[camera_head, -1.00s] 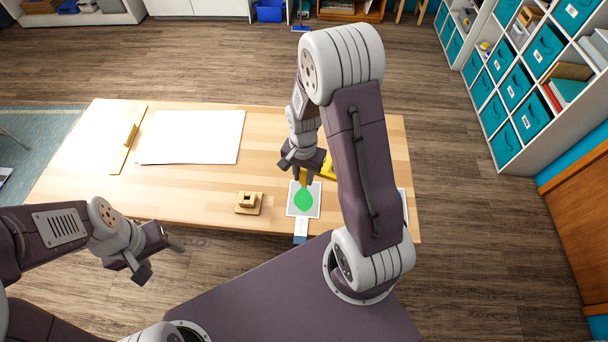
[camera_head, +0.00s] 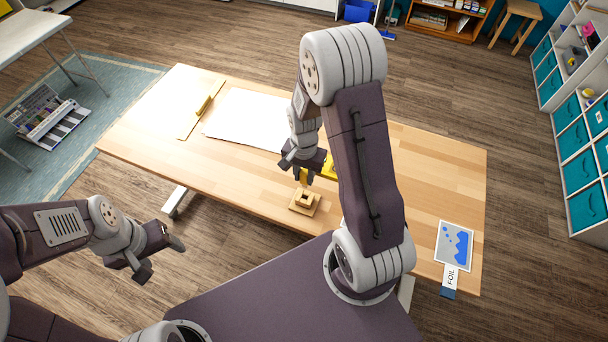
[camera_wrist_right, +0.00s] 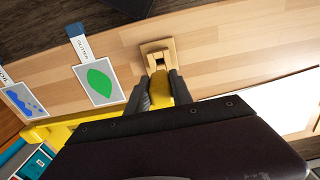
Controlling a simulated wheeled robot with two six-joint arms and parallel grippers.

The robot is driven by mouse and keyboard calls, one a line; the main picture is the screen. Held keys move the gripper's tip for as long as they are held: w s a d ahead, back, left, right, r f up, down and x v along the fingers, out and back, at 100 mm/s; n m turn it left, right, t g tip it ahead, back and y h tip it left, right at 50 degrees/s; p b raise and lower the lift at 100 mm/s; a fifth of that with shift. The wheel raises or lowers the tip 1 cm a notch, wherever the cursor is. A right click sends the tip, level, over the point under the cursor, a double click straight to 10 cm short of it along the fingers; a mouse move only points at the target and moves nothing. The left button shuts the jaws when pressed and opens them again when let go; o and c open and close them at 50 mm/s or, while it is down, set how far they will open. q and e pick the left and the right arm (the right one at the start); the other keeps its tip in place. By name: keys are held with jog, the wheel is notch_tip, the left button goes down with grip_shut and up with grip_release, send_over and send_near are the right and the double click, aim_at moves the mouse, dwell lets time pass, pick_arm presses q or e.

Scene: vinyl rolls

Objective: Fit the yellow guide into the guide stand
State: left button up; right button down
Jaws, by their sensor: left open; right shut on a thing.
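My right gripper (camera_head: 302,172) is shut on the yellow guide (camera_wrist_right: 160,92), whose narrow end points down between the fingers. A wider yellow part (camera_head: 329,168) shows partly behind my right arm. The guide stand (camera_head: 304,208) is a small wooden block with a square opening on a flat base, near the table's front edge. In the right wrist view the stand (camera_wrist_right: 157,46) lies just beyond the guide's tip. The guide is above or at the stand's opening; I cannot tell whether it touches. My left gripper (camera_head: 160,257) is open and empty, off the table's front.
The wooden table (camera_head: 400,165) carries a large white sheet (camera_head: 240,120) and a pale board with a yellow piece (camera_head: 203,104) at left. A blue-patterned card (camera_head: 455,245) lies at right. A green leaf card (camera_wrist_right: 98,80) lies beside the stand, hidden by my arm in the head view.

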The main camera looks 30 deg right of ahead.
aim_at(304, 184)
jog(key=shift+s+f+b, duration=0.2)
jog(key=shift+f+b, duration=0.25)
jog(key=shift+f, duration=0.25)
jog(key=shift+w+f+b, duration=0.1)
jog(key=shift+f+b, duration=1.6)
jog(key=shift+f, duration=0.75)
jog(key=shift+r, duration=0.1)
jog(key=shift+f, duration=0.3)
jog(key=shift+f, duration=0.45)
jog(key=shift+f+b, duration=0.35)
